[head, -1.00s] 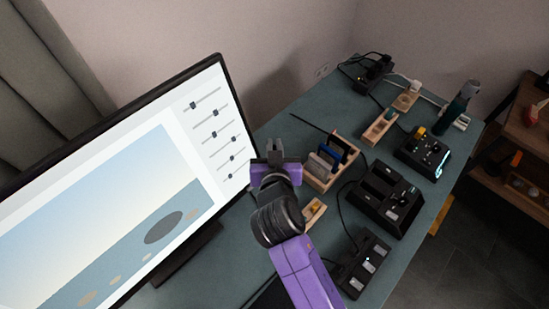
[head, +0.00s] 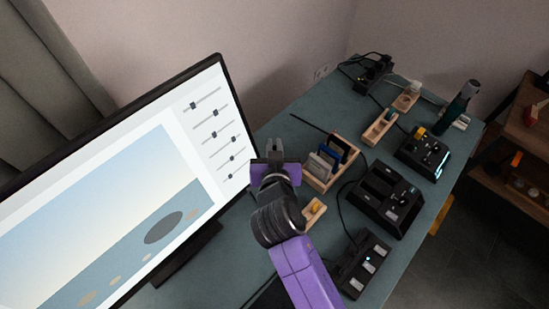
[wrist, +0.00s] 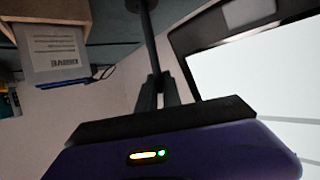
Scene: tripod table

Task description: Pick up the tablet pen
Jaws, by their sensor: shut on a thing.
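The tablet pen (wrist: 148,40) appears in the wrist view as a thin dark rod. My gripper (wrist: 158,80) is shut on it, with its fingertips on both sides of the rod. The rod's far end meets a small brownish round piece (wrist: 141,4) at the top edge of the wrist view; I cannot tell whether they are joined or only touching. In the head view my gripper (head: 275,147) is beside the monitor's right edge, and the pen is not distinguishable there.
The monitor (head: 232,130) stands close to the left of my gripper. A wooden holder with upright cards (head: 322,180) stands close to the right. Black devices (head: 385,195) and a dark bottle (head: 458,108) stand farther right. A thin dark strip (head: 306,123) lies behind the card holder.

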